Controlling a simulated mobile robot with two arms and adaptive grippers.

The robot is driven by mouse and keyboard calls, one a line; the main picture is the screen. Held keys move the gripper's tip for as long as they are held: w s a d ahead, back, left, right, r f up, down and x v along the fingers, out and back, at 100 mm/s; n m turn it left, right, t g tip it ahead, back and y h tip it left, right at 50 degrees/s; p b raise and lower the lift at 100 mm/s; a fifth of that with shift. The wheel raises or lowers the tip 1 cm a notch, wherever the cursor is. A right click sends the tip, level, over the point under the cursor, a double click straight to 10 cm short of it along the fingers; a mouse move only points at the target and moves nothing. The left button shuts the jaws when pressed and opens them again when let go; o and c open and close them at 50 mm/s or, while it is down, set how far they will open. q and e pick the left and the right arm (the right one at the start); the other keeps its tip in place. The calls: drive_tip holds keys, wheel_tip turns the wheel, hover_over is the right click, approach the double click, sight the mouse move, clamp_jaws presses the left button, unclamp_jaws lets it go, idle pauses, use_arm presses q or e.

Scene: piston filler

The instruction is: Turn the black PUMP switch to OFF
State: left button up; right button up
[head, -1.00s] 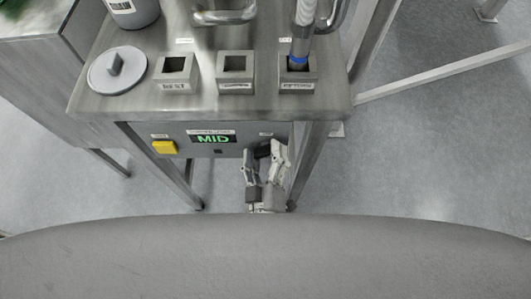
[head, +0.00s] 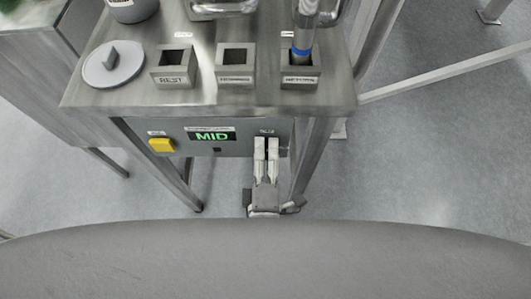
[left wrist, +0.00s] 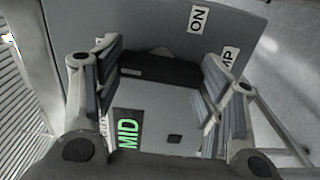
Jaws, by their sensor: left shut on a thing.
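The black PUMP switch (left wrist: 160,70) shows in the left wrist view as a dark bar lying across between my fingers. A pale mark sits near its left end. My left gripper (head: 267,143) is shut on the switch at the right end of the grey panel (head: 232,145). My right gripper is not in view.
A display (head: 212,136) reads MID in the panel's middle, with a yellow switch (head: 161,145) at left. The steel tabletop (head: 200,97) overhangs the panel and holds several square sockets and a grey lid (head: 114,66). A table leg (head: 309,160) stands just right of my gripper.

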use_arm(q)
drive_tip(key=shift+n, duration=0.4)
drive_tip(key=o, duration=1)
drive_tip(key=shift+s, duration=0.15)
drive_tip(key=s, duration=0.7)
drive_tip(key=shift+s, duration=0.15)
